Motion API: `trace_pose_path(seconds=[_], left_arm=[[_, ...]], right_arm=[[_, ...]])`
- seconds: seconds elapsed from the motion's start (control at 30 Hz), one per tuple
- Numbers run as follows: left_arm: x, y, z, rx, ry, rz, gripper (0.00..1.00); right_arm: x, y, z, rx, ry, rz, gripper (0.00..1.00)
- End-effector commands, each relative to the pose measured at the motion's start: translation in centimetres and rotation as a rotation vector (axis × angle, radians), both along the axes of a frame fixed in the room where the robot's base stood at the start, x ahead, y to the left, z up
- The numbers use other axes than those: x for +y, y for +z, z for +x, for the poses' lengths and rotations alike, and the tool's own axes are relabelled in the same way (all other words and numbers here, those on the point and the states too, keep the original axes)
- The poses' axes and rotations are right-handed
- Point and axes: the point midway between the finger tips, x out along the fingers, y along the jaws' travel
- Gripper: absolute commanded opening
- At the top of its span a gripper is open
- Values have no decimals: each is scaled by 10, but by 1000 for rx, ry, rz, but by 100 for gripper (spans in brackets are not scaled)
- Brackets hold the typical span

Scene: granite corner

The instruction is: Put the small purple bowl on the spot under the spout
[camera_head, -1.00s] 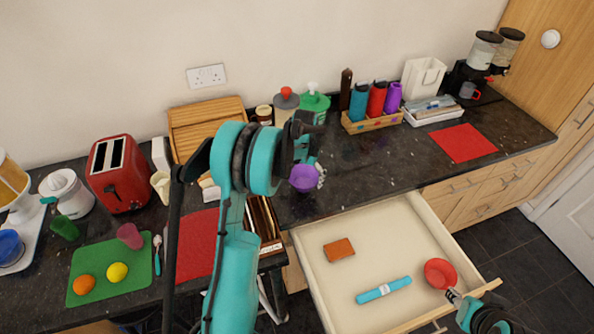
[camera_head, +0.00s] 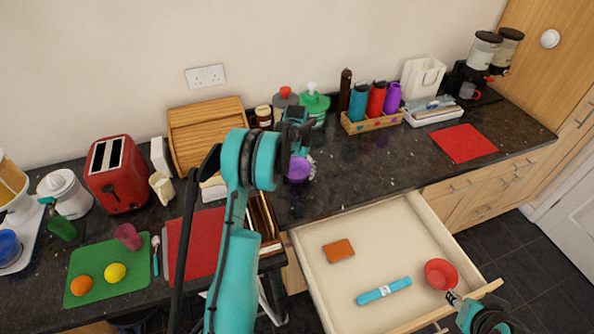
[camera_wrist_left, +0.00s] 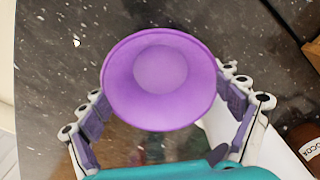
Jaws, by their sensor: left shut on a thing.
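The small purple bowl (camera_head: 299,171) is held by my left gripper (camera_head: 300,156) over the counter, in front of the green-lidded jar. In the left wrist view the bowl (camera_wrist_left: 160,72) sits between the two fingers of my left gripper (camera_wrist_left: 162,90), which is shut on it; the bowl's round face fills the middle. A dispenser with two clear canisters and red spout parts (camera_head: 490,62) stands at the far back right; a small mug (camera_head: 467,91) is at its foot. My right gripper (camera_head: 453,297) is at the red bowl in the drawer; its fingers are too small to read.
A bottle crate (camera_head: 372,123), a white tray (camera_head: 431,114) and a red mat (camera_head: 463,143) lie along the counter. The counter before the crate is clear.

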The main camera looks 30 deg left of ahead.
Motion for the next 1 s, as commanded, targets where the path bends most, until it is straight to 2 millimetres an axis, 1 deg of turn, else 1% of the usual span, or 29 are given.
trace_pose_path(seconds=[0.1,0.13,0.17,0.47,0.57,0.63,0.77,0.9,1.0], left_arm=[[0,-5,0,0,0,0,48],[0,-4,0,0,0,0,98],[0,-3,0,0,0,0,100],[0,-3,0,0,0,0,100],[0,1,0,0,0,0,100],[0,8,0,0,0,0,100],[0,32,-1,0,0,0,100],[0,65,-1,0,0,0,100],[0,86,-1,0,0,0,100]], right_arm=[[0,-4,0,0,0,0,40],[0,-3,0,0,0,0,40],[0,-3,0,0,0,0,40],[0,-3,0,0,0,0,40],[0,1,0,0,0,0,40],[0,2,0,0,0,0,40],[0,6,0,0,0,0,40],[0,11,0,0,0,0,40],[0,14,0,0,0,0,40]])
